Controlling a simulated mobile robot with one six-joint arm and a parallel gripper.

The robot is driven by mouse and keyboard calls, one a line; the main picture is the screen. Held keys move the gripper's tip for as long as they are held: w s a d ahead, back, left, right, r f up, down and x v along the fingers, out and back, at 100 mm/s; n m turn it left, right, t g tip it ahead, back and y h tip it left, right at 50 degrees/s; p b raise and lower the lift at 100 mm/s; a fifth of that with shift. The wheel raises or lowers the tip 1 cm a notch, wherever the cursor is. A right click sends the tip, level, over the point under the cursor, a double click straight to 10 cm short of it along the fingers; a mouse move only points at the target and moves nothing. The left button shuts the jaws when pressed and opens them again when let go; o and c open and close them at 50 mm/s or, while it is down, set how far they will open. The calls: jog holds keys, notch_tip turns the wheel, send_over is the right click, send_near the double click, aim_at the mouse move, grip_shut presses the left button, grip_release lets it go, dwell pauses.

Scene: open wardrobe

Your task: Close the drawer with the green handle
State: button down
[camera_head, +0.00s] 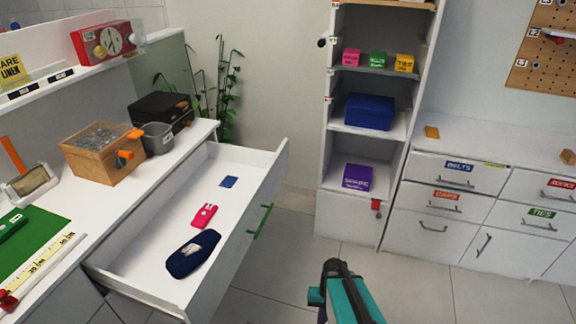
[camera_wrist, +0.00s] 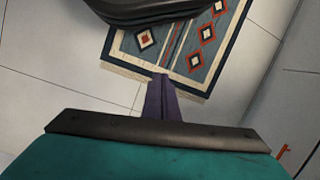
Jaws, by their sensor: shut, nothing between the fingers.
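The drawer (camera_head: 150,262) with the green handle (camera_head: 260,221) is pulled well out from under the white counter on the left in the head view. Inside it lie a dark blue case (camera_head: 184,262), a pink item (camera_head: 204,215) and a small blue item (camera_head: 228,182). My gripper (camera_head: 337,268) is at the bottom centre of the head view, to the right of the drawer front and apart from it. It is shut and empty. The wrist view shows the gripper (camera_wrist: 160,88) over the floor; neither drawer nor handle shows there.
A wooden box (camera_head: 95,160), a grey cup (camera_head: 158,140) and a black box (camera_head: 160,112) stand on the counter. An open shelf unit (camera_head: 368,135) and closed labelled drawers (camera_head: 445,195) stand at the back right. A patterned rug (camera_wrist: 185,45) lies on the floor. Tiled floor (camera_head: 270,285) between is clear.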

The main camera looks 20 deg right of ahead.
jog(key=w+d+r+m+t+p, duration=0.1)
jog(key=w+d+r+m+t, duration=0.15)
jog(key=d+r, duration=0.45)
jog(key=w+d+r+m+t, duration=0.1)
jog(key=w+d+r, duration=0.3)
jog(key=d, duration=0.6)
jog(key=w+d+r+m+t+p, duration=0.1)
jog(key=w+d+r+m+t, duration=0.15)
jog(key=d+r, duration=0.45)
jog(key=s+d+r+m+t+h, duration=0.1)
jog(key=s+d+r, duration=0.2)
jog(key=d+r, duration=0.3)
jog(key=s+d+r+m+t+h+p, duration=0.1)
jog(key=d+r, duration=0.6)
jog(key=d, duration=0.7)
jog(key=s+d+r+m+t+h, duration=0.1)
jog(key=s+d+r, duration=0.4)
jog(key=d, duration=0.5)
notch_tip(320, 180, up, 2)
jog(key=shift+r+m+h, duration=0.1)
jog(key=shift+m+h, duration=0.5)
jog(key=shift+h, duration=0.5)
